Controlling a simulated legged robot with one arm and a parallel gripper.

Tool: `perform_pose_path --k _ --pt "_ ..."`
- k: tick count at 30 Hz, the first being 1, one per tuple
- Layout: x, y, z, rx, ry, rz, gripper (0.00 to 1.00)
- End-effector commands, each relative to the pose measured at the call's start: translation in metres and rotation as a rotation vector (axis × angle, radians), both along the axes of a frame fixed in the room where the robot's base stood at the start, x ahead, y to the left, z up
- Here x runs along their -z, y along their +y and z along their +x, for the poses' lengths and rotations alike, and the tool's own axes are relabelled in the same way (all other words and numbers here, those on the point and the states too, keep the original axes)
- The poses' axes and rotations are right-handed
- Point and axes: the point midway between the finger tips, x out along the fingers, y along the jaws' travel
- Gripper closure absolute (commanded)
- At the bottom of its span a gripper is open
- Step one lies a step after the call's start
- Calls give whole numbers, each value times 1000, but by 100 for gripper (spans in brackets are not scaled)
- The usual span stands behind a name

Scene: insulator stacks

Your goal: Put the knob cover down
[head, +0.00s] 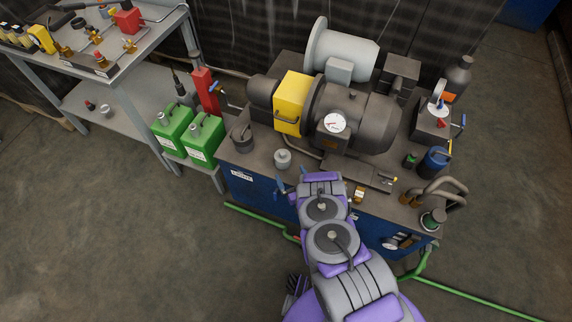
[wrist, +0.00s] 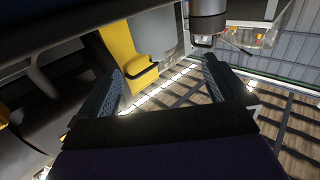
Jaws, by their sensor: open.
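My gripper (wrist: 163,68) is open in the wrist view, its two dark fingers apart with nothing seen held between them. I cannot tell for sure which thing is the knob cover. A small grey round piece (head: 282,158) stands on the bench top, just beyond and left of the arm's end. Beyond the fingers, the wrist view shows a yellow part (wrist: 124,52) and a grey rounded body (wrist: 153,33).
A dark motor (head: 362,120) with a yellow guard (head: 293,102) fills the bench's back. A dark pot (head: 242,138) stands at its left, a blue container (head: 436,160) at its right. Green cans (head: 204,136) stand left of the bench. Green pipe (head: 485,300) runs along the floor.

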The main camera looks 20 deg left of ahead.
Motion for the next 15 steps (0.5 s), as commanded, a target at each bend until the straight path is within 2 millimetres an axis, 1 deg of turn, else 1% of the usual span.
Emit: perform_pose_path --k 1,5,9,15 --pt "1 -6 -5 1 1 0 0" --pt "0 -15 -15 0 -1 1 0" --pt "0 -17 -20 -2 -1 0 0" --pt "0 -17 -21 -2 -3 0 0"
